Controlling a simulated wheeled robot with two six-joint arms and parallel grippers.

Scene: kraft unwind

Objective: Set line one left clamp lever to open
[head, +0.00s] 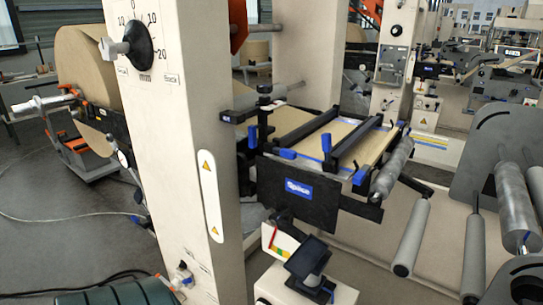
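The splice table (318,137) stands at the middle, right of the big cream post, with brown kraft paper on its top. Two black clamp bars cross it: a left bar (307,126) and a right bar (357,140). A blue lever (253,137) stands roughly upright at the near end of the left bar. Another blue lever (326,144) stands roughly upright near the right bar's near end. I cannot tell from this view whether either clamp is open or closed. Neither of my grippers is in view.
The cream post (190,130) carries a dial with a black knob (137,45). A black plate labelled "Space" (300,190) hangs on the table's near side. Grey rollers (412,235) fill the right. A white stand with a black top (307,258) is in front. A paper roll (80,60) stands left.

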